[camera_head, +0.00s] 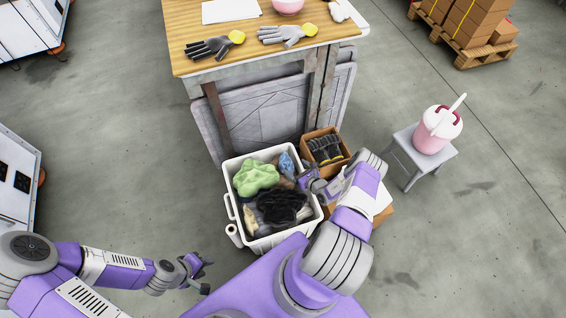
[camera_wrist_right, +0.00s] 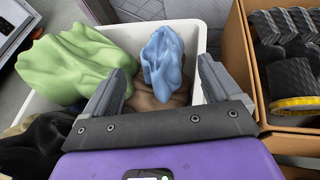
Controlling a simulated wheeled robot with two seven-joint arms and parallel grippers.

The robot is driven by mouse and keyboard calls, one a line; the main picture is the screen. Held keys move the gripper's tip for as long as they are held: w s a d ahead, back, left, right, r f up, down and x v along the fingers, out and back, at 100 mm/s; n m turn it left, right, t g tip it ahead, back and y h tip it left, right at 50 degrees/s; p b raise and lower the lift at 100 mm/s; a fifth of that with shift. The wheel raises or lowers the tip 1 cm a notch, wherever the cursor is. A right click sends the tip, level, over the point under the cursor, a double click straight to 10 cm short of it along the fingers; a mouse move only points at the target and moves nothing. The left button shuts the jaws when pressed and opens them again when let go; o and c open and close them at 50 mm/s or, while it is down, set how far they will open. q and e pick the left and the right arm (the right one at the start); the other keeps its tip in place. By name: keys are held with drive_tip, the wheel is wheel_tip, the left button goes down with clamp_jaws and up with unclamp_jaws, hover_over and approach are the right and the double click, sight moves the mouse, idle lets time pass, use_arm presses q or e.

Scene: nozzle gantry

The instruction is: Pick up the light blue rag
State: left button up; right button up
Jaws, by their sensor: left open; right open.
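The light blue rag (camera_wrist_right: 162,62) is a crumpled, upright bunch in the white bin, near its right wall. It also shows in the head view (camera_head: 286,164) at the bin's far right corner. My right gripper (camera_wrist_right: 158,82) is open over the bin, with one finger to each side of the rag in the wrist view. The fingers do not look closed on it, and I cannot tell the exact depth between them and the rag. In the head view my right gripper (camera_head: 305,178) is mostly hidden by its own arm. My left gripper (camera_head: 203,274) is open and empty, low at the left of the bin.
The white bin (camera_head: 231,183) also holds a green rag (camera_head: 255,177), a black rag (camera_head: 281,205) and a brown cloth (camera_wrist_right: 150,101). A cardboard box (camera_head: 341,158) with dark items stands close to its right. The workbench (camera_head: 190,62) is behind. A stool (camera_head: 403,141) stands right.

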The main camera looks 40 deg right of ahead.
sight(287, 161)
drive_tip(key=shift+w+d+f, duration=0.25)
drive_tip(key=shift+w+f, duration=0.05)
drive_tip(key=shift+w+f+b, duration=0.1)
drive_tip(key=shift+w+b, duration=0.25)
drive_tip(key=shift+w, duration=0.05)
drive_tip(key=b+x, duration=0.1)
drive_tip(key=x, duration=0.2)
drive_tip(key=b+x, duration=0.1)
drive_tip(key=x, duration=0.1)
drive_tip(key=shift+a+b, duration=0.35)
drive_tip(key=shift+w, duration=0.45)
drive_tip(key=shift+c, duration=0.5)
drive_tip(key=c, duration=1.1)
